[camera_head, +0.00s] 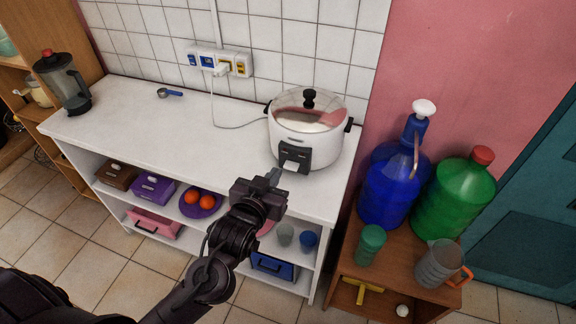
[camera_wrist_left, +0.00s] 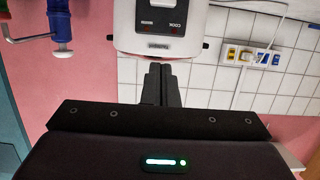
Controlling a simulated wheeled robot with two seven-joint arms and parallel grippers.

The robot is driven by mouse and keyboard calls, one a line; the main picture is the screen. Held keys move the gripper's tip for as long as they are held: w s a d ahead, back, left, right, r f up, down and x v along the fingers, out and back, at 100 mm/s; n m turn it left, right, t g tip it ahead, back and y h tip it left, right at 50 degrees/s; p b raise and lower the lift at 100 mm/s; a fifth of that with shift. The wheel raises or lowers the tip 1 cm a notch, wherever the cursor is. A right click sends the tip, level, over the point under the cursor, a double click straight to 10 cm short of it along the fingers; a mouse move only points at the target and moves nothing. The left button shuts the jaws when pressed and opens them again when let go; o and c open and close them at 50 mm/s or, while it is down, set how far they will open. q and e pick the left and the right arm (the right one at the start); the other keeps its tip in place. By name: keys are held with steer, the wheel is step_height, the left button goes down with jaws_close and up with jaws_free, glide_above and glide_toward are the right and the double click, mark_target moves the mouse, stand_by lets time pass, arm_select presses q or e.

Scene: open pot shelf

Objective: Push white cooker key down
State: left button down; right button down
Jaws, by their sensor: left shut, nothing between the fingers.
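The white rice cooker (camera_head: 325,143) stands at the right end of the white counter, its glass lid on. Its dark front panel (camera_head: 295,153) has a small white key (camera_head: 292,166) at the bottom. My left gripper (camera_head: 273,177) is shut and empty, just in front of the panel, on its left side and near key height. In the left wrist view the picture is upside down; the shut fingers (camera_wrist_left: 160,82) point at the cooker (camera_wrist_left: 127,28) and its COOK/WARM panel (camera_wrist_left: 160,18). I cannot tell whether the fingertips touch it. My right gripper is out of view.
The white counter (camera_head: 150,120) is mostly clear left of the cooker. A cord runs to the wall sockets (camera_head: 238,66). A blender (camera_head: 70,82) stands at far left. Blue (camera_head: 385,185) and green (camera_head: 455,200) bottles stand on a brown table at right.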

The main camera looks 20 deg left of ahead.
arm_select(q)
steer(key=shift+w, duration=0.1)
steer(key=p, duration=0.3)
glide_above(290, 169)
steer(key=s, duration=0.1)
step_height(290, 169, down, 2)
steer(key=shift+f, duration=0.15)
step_height(290, 169, down, 4)
steer(key=shift+s+r+p, duration=0.1)
steer(key=shift+r+p, duration=0.15)
steer(key=shift+p, duration=0.1)
steer(key=shift+f, duration=0.4)
step_height(290, 169, down, 2)
steer(key=shift+f+b, duration=0.1)
steer(key=shift+b, duration=0.6)
steer(key=shift+s, duration=0.1)
